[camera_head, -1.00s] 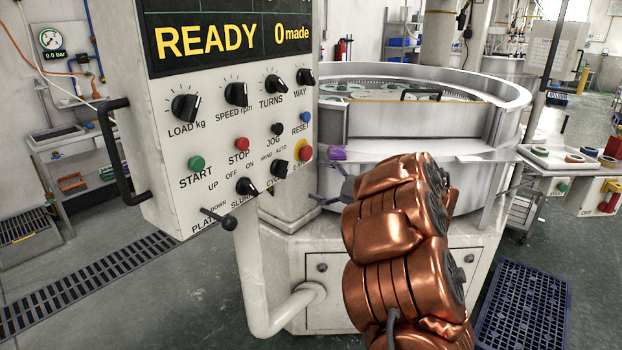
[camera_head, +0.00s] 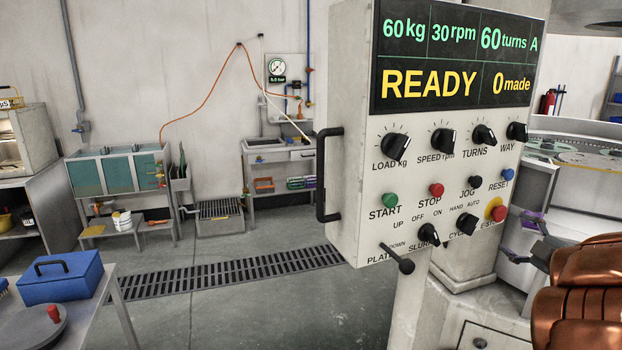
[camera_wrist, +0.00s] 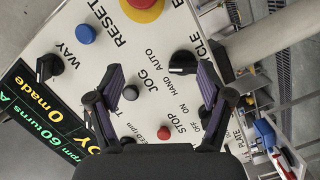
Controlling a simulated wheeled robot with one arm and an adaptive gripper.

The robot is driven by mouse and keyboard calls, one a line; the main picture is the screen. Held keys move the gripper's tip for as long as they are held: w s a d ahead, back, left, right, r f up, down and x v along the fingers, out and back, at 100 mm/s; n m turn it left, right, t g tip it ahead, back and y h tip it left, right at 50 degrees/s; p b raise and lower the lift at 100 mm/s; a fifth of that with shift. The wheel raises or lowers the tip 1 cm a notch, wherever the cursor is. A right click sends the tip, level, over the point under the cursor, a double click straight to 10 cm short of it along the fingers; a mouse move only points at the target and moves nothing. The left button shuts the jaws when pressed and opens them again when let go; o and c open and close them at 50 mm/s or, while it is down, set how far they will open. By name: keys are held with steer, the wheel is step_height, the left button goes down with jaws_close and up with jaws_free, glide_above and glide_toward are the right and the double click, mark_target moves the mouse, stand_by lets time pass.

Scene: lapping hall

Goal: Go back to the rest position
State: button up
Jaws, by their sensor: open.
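My copper-coloured arm runs in from the right edge of the head view. My gripper (camera_head: 522,235) is at its end, just right of the control panel (camera_head: 350,190), with its purple-padded fingers apart. In the wrist view my gripper (camera_wrist: 158,82) is open and empty, its two fingers spread over the panel face. The black JOG knob (camera_wrist: 130,92) and red STOP button (camera_wrist: 163,132) show between or just below the fingers. I cannot tell the exact gap to the panel. The panel display (camera_head: 455,60) reads READY, 0 made, 60 kg, 30 rpm, 60 turns.
The panel's black side handle (camera_head: 322,175) sticks out left. A lapping machine (camera_head: 580,150) stands behind at right. A table with a blue box (camera_head: 62,280) is at lower left. Sinks (camera_head: 115,172) line the wall. Open floor with a drain grate (camera_head: 220,275) lies between.

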step_height(320, 180, up, 4)
steer(key=s+m+g+h, duration=0.3)
steer(key=m+g+h, duration=0.1)
steer(key=m+h, duration=0.5)
steer(key=s+a+f+m+g+y, duration=0.25)
steer(key=s+a+f+g, duration=0.25)
steer(key=s+a+f, duration=0.35)
steer(key=s+a+f+m+g+y, duration=0.1)
steer(key=s+a+f+m+g, duration=0.3)
steer(key=s+a, duration=0.65)
steer(key=s+a+f+n+g+y, duration=0.1)
steer(key=s+a+f+g+y, duration=0.1)
steer(key=s+a, duration=0.6)
steer(key=s+a+f+n+g+y, duration=0.1)
steer(key=s+a+f+g+y, duration=0.1)
steer(key=s+a, duration=0.5)
steer(key=s+f+g, duration=0.1)
steer(key=s+g, duration=0.1)
steer(key=shift+s+a, duration=0.3)
steer(key=shift+a, duration=0.1)
